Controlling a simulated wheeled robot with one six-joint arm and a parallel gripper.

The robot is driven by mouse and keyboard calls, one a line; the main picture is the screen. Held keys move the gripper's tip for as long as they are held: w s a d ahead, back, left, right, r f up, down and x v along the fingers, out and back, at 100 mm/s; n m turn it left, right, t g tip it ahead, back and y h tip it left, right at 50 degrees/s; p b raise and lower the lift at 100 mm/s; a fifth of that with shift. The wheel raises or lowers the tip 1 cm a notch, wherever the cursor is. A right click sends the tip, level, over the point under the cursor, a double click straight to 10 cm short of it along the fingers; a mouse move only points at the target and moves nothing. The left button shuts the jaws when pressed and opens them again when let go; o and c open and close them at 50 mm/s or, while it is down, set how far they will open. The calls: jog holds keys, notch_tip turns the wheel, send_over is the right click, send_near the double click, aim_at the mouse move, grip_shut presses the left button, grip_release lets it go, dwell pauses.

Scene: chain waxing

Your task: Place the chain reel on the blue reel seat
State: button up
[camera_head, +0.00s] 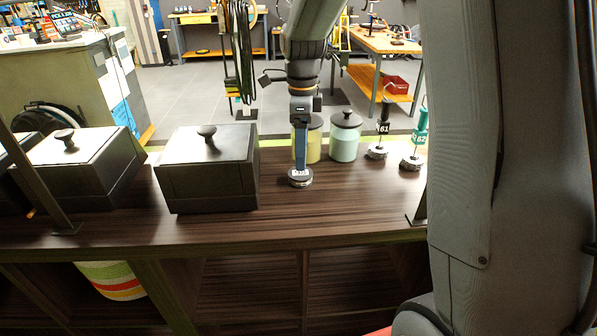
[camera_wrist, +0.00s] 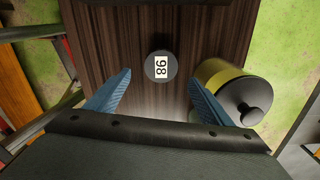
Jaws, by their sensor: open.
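My gripper (camera_wrist: 160,92) points down over the dark wooden top, its two blue fingers apart with nothing between the tips. In the head view this labelled piece (camera_head: 300,179) stands on the wood directly below my gripper (camera_head: 302,166), partly covered by the fingers. Two similar labelled pieces stand at the right, one with a black stem (camera_head: 378,150) and one with a green stem (camera_head: 414,155). I cannot tell which is the chain reel. No blue reel seat is seen.
A yellow canister (camera_head: 313,146) and a mint canister (camera_head: 344,143) stand close to the right of my gripper; the yellow one (camera_wrist: 216,74) also shows in the wrist view. A dark lidded box (camera_head: 208,180) stands at the left. The wooden top (camera_head: 340,215) is clear in front.

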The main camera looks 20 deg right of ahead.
aim_at(300, 177)
jog(key=shift+w+a+f+p, duration=0.1)
jog(key=shift+f+p, duration=0.6)
jog(key=shift+f, duration=1.2)
jog(key=shift+w+f+p, duration=0.1)
jog(key=shift+f+p, duration=0.6)
jog(key=shift+f, duration=1.15)
jog(key=c, duration=1.6)
jog(key=shift+o, duration=0.2)
jog(key=shift+r, duration=0.1)
